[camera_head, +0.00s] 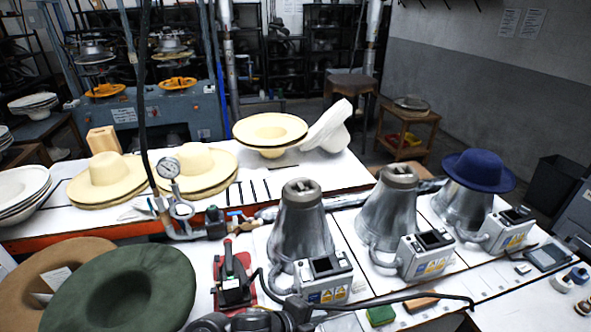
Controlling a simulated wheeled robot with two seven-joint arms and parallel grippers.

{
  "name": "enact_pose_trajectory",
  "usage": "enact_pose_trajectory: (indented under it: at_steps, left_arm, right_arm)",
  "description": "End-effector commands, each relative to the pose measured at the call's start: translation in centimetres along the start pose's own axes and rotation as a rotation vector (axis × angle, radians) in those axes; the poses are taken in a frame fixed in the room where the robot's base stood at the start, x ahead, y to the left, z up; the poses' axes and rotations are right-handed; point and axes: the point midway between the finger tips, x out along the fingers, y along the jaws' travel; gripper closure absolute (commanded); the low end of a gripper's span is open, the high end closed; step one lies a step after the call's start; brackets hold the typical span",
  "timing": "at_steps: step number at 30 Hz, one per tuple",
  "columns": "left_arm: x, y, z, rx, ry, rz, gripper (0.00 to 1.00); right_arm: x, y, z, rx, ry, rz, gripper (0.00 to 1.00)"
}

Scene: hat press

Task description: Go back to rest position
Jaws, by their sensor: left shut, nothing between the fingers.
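My left gripper (292,311) shows only in part as dark shapes at the bottom edge, left of centre. It is shut and empty, in front of the leftmost metal press form. My right gripper is not in view. The left press form (300,228) and the middle press form (387,212) are bare metal cones. A dark blue hat (478,171) sits on the right press form (461,207).
A red-based device with a black lever (233,279) stands close behind my left gripper. A green hat (122,289) and a brown hat (62,276) lie at lower left. Cream hats (109,177) rest on the back table. A pressure gauge (168,168) stands on piping.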

Motion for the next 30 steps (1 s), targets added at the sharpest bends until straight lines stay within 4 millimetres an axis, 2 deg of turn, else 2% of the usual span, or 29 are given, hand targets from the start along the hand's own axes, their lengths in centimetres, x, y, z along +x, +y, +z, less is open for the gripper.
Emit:
enact_pose_trajectory:
  at_steps: [2, 5, 6, 10, 15, 24, 26, 30]
  left_arm:
    - [-1.9, 0.9, 0.8, -0.265, -0.083, -0.041, 1.0]
    - [-5.1, 3.1, 3.4, -0.61, -0.219, -0.073, 1.0]
    - [-6.7, 4.6, 4.5, -0.749, -0.28, -0.08, 1.0]
    - [-11.8, 10.1, 7.3, -1.127, -0.471, -0.082, 1.0]
    - [-17.0, 15.8, 8.6, -1.421, -0.651, -0.069, 1.0]
    - [-24.4, 23.0, 8.3, -1.764, -0.898, -0.061, 1.0]
    - [-25.8, 24.2, 8.0, -1.822, -0.943, -0.061, 1.0]
    - [-22.3, 27.4, 9.9, -1.819, -0.95, -0.044, 1.0]
  right_arm:
    - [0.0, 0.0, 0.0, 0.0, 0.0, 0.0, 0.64]
    - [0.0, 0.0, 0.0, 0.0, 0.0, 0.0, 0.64]
    - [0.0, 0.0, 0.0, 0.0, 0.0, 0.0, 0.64]
    - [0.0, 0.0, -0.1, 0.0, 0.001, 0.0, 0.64]
    - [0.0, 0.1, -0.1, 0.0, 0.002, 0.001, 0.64]
    - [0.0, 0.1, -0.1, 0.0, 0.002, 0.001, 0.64]
    - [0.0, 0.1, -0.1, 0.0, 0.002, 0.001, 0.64]
    - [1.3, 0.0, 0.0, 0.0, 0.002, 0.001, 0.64]
